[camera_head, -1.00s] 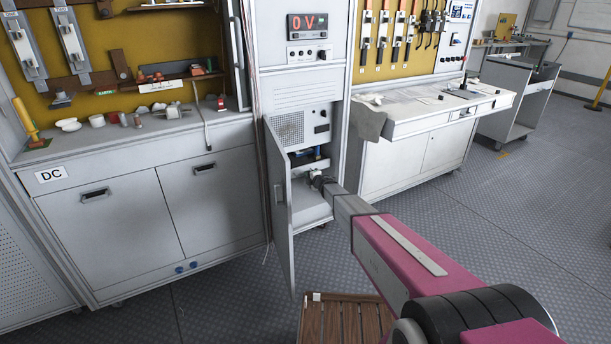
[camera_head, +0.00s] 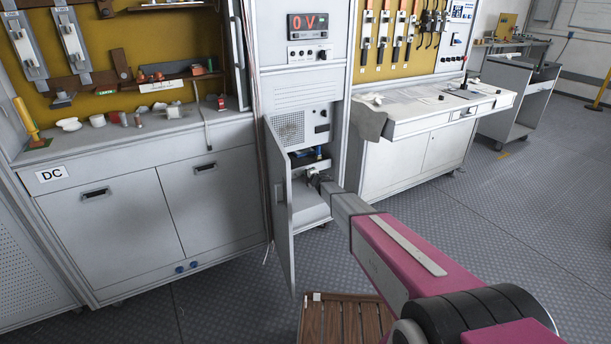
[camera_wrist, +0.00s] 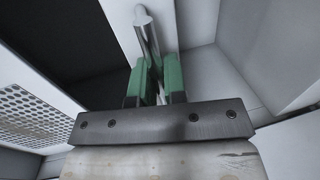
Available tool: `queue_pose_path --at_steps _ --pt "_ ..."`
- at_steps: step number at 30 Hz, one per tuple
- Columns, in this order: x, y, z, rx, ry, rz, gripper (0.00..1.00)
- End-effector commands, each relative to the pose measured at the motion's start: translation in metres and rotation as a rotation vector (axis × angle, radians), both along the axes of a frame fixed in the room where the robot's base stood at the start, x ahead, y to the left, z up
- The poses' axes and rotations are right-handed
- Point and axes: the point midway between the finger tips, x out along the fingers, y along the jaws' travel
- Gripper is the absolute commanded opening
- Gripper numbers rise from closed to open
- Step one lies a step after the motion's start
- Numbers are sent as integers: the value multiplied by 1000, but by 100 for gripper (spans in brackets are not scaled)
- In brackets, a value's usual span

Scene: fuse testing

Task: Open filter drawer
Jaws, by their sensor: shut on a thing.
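The filter drawer (camera_head: 318,165) is a pale front low inside the open cabinet, with dark and blue parts showing just above it. In the wrist view, its metal bar handle (camera_wrist: 143,20) stands out from a white panel (camera_wrist: 120,18). My gripper (camera_head: 314,178) is at the drawer front. In the wrist view its green fingers (camera_wrist: 155,82) are shut on the handle, one on each side. How far the drawer is out is hard to tell.
The cabinet door (camera_head: 281,210) stands open just left of my gripper. A perforated panel (camera_wrist: 35,115) lies at the left in the wrist view. A wooden slatted platform (camera_head: 345,318) is on the floor below. A white workbench (camera_head: 430,112) stands to the right.

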Motion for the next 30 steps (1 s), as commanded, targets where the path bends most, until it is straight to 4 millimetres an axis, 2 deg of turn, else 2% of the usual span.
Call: queue_pose_path --at_steps 18,24,30 --pt "-115 -76 1 -2 2 -1 0" --pt "-141 -93 1 -1 2 0 0" --pt "-153 -103 0 -2 1 0 0"
